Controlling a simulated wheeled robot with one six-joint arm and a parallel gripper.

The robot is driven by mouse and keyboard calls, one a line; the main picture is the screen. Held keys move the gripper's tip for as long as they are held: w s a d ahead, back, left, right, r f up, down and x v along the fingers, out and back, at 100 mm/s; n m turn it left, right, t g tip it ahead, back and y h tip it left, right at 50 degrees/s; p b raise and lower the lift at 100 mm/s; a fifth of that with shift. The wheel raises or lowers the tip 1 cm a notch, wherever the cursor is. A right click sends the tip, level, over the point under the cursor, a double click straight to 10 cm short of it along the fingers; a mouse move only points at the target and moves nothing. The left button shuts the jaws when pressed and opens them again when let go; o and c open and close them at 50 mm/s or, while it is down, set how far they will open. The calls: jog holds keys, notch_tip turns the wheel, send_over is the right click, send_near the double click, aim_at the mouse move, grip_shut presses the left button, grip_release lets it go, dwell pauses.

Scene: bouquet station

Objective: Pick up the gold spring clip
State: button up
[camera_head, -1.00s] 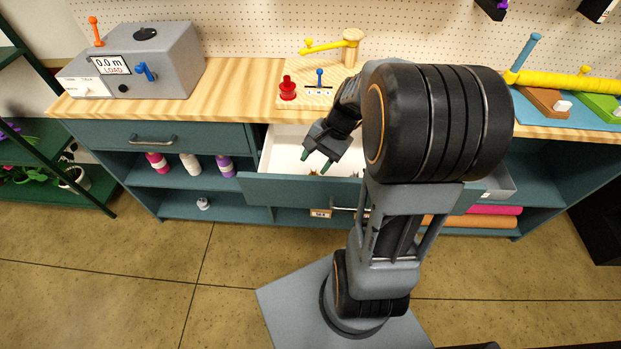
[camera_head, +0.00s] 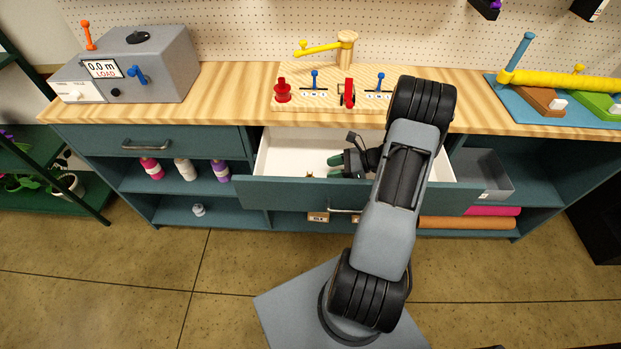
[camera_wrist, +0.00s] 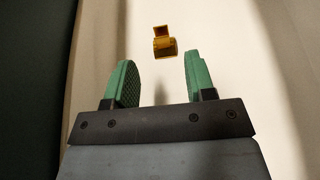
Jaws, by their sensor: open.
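The gold spring clip (camera_wrist: 164,43) lies on the white drawer floor, ahead of my gripper's fingertips in the wrist view. In the head view a small gold item (camera_head: 309,174) in the open drawer (camera_head: 275,150) appears to be the same clip, to the left of my gripper. My gripper (camera_head: 336,166) is inside the drawer, pointing left. It also shows in the wrist view (camera_wrist: 160,75), its two green fingers apart and empty. The clip is beyond the fingertips, roughly in line with the gap and apart from both fingers.
The drawer front (camera_head: 290,191) and a dark wall (camera_wrist: 30,80) at the left of the wrist view bound the space. The wooden counter (camera_head: 235,95) carries a board with red and blue fittings (camera_head: 345,105). A grey bin (camera_head: 482,172) is right of the drawer.

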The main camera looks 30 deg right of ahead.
aim_at(310, 174)
jog(key=shift+x, duration=4.4)
jog(key=shift+c, duration=0.3)
jog(key=shift+s, duration=0.1)
grip_shut()
